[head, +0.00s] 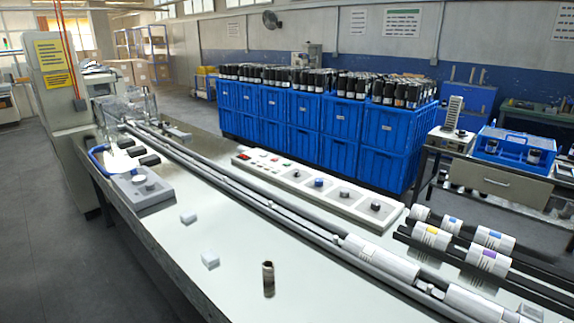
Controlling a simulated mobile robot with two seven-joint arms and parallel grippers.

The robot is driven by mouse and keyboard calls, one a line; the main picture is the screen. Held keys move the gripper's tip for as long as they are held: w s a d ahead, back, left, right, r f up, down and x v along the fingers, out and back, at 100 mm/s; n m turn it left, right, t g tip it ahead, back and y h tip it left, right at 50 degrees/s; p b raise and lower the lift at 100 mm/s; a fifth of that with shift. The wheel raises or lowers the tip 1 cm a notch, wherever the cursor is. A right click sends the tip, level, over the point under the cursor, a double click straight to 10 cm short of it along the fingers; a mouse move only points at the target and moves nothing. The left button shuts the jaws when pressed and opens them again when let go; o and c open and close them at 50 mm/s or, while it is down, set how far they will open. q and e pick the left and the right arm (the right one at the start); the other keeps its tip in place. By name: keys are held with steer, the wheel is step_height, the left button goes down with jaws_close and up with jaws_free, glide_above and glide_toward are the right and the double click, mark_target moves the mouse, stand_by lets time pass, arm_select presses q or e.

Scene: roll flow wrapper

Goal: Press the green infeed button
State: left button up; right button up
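A long pale control panel (335,197) lies on the table behind the rails. Neither of my grippers shows in the head view.
Long metal rails (255,204) with white rolls (380,258) run across the table (165,228). Labelled rolls (431,236) lie on dark bars at right. Small white blocks (210,260) and a dark cylinder (268,278) stand in front. Blue crates (340,150) stand behind.

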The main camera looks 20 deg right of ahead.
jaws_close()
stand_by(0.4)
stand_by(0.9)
